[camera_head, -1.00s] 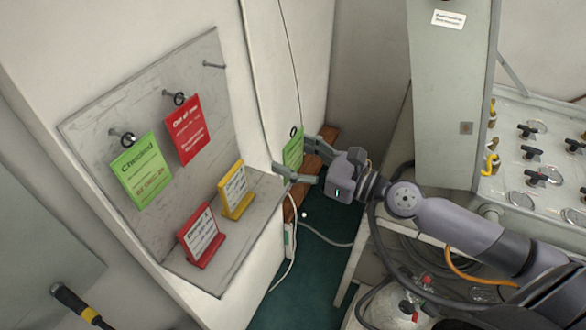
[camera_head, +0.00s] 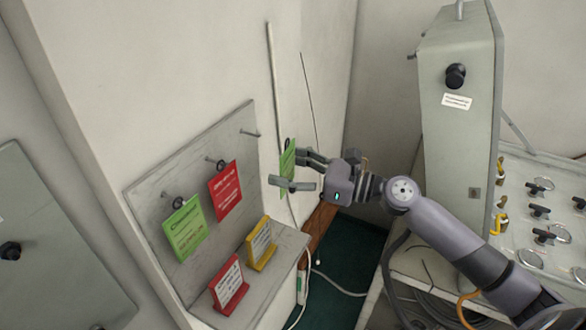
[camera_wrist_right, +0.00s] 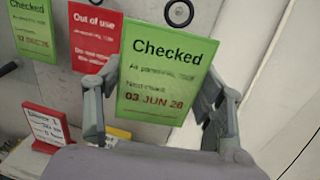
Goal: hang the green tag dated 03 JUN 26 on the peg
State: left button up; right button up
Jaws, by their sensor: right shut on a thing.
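My right gripper (camera_head: 292,172) is shut on a green tag (camera_head: 287,158) and holds it in the air to the right of the grey board. In the right wrist view the held tag (camera_wrist_right: 163,75) reads "Checked" and a red date that looks like 03 JUN 26; its black ring (camera_wrist_right: 179,12) stands above its top edge. A bare peg (camera_head: 249,133) sticks out near the board's upper right, left of the held tag and apart from it. Another green "Checked" tag (camera_head: 185,229) and a red "Out of use" tag (camera_head: 225,191) hang on the board's other pegs. My left gripper is out of view.
A yellow sign (camera_head: 260,244) and a red sign (camera_head: 229,286) stand on the ledge (camera_head: 285,255) below the board (camera_head: 150,205). A grey cabinet (camera_head: 455,150) and a valve panel (camera_head: 540,205) are at the right. The space between board and tag looks clear.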

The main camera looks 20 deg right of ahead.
jog(key=shift+x, duration=1.3)
jog(key=shift+w+a+f+p, duration=0.1)
jog(key=shift+w+a+p, duration=0.2)
jog(key=shift+w, duration=0.35)
jog(key=shift+w+p, duration=0.1)
jog(key=shift+p, duration=0.25)
jog(key=shift+w+a, duration=0.1)
jog(key=shift+a, duration=0.05)
jog(key=shift+p, duration=0.35)
jog(key=shift+w+a, duration=0.15)
jog(key=shift+w, duration=0.05)
jog(key=shift+w+a+p, duration=0.4)
jog(key=shift+w+a, duration=0.05)
jog(key=shift+w, duration=0.15)
